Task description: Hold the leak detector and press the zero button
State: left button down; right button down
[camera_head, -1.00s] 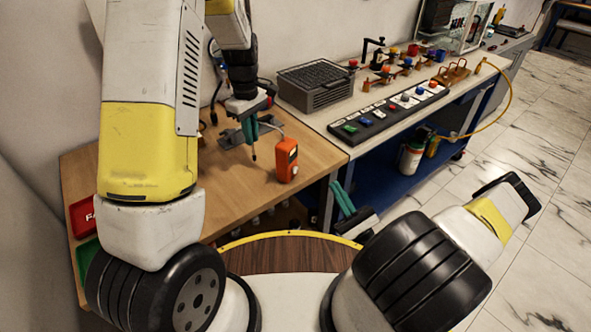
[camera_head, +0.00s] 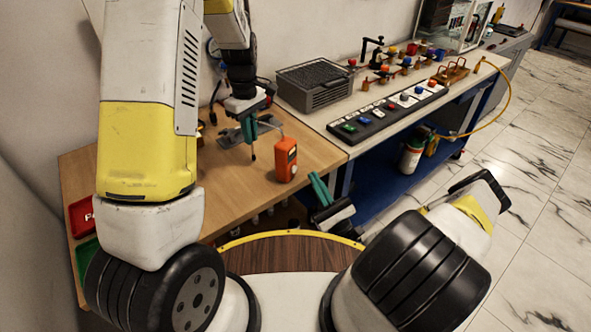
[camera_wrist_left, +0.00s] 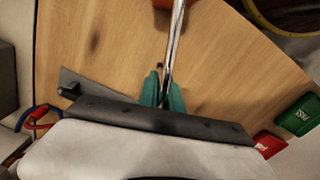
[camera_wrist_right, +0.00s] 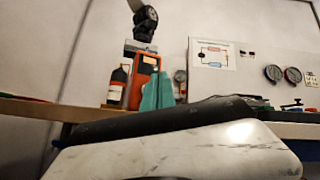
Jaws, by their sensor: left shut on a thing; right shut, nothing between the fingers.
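The orange leak detector (camera_head: 286,160) stands upright on the wooden bench, with a small dark face; its zero button is too small to make out. My left gripper (camera_head: 252,136) is just left of it, shut on a thin shiny tube (camera_wrist_left: 174,45) that runs towards the orange body at the top of the left wrist view. My right gripper (camera_head: 319,187) is shut and empty, in front and to the right of the detector, apart from it. In the right wrist view its teal fingers (camera_wrist_right: 157,92) partly cover the orange detector (camera_wrist_right: 144,72).
The wooden bench (camera_head: 225,190) has red and green trays (camera_head: 82,215) at its left edge. To the right, a second bench carries a grey ribbed box (camera_head: 314,84), a black button strip (camera_head: 388,112) and several fittings. A grey bracket (camera_head: 230,138) lies behind the left gripper.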

jog(key=shift+w+a, duration=0.7)
jog(key=shift+a, duration=0.3)
jog(key=shift+a, duration=0.1)
dwell(1.3)
jog(key=shift+w+a, duration=0.2)
jog(key=shift+a, duration=0.05)
jog(key=shift+w+a, duration=0.25)
jog(key=shift+a, duration=0.1)
dwell(0.7)
jog(key=shift+s+d, duration=0.5)
jog(key=shift+d, duration=0.2)
dwell(0.3)
jog(key=s+d, duration=0.1)
jog(key=d, duration=0.1)
jog(key=s+d, duration=0.1)
jog(key=d, duration=0.1)
jog(key=shift+s+d, duration=0.1)
jog(key=shift+s, duration=0.25)
